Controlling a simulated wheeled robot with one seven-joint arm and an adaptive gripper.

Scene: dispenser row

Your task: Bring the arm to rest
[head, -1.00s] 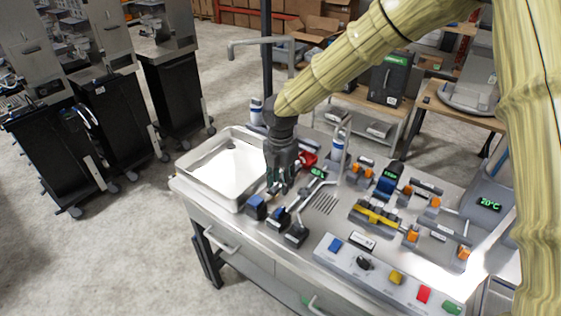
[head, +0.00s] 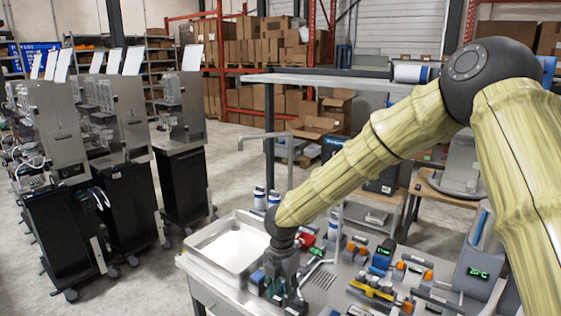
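My gripper (head: 290,295) hangs at the end of my arm, pointing down over the workbench near the front right corner of the white tray. It is small in the head view, and I cannot tell whether its fingers are open or shut. No held object can be made out. My arm, in yellowish ribbed sleeves, reaches from the right side of the picture down to the bench.
The white tray (head: 206,247) is at the bench's left. Blue, orange and yellow fittings (head: 372,284) crowd the bench to the right of my gripper. A grey box with a green display (head: 478,272) stands at the right. Dispenser carts (head: 182,130) stand at the left.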

